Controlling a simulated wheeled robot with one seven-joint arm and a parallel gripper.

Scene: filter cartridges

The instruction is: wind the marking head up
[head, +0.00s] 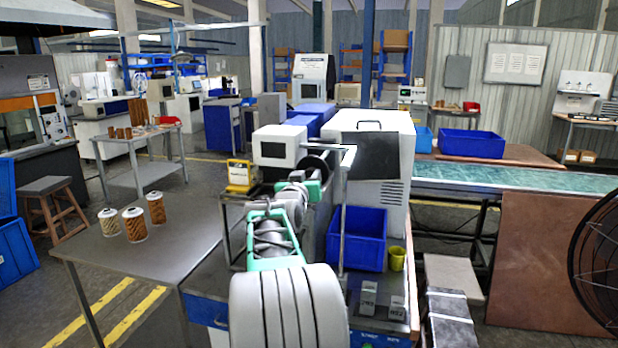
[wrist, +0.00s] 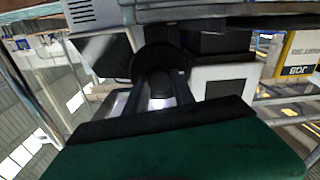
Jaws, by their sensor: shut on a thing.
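The marking head, as far as I can tell, is the white box with a dark panel (head: 278,149) on the bench; it shows at the right of the wrist view (wrist: 232,82). A black handwheel (head: 317,164) is at its right side, partly hidden by my arm. In the wrist view the black handwheel (wrist: 150,58) is just beyond my fingers. My gripper (wrist: 160,88) is shut on a dark, rounded handle that stands out from the wheel. In the head view my gripper is mostly hidden behind my own wrist.
A large white cabinet (head: 372,150) stands close to the right. A blue bin (head: 357,238) and a yellow cup (head: 397,258) are at front right. Several filter cartridges (head: 134,224) stand on the left table (head: 150,262), otherwise clear. A yellow sign (head: 241,176) is left of the head.

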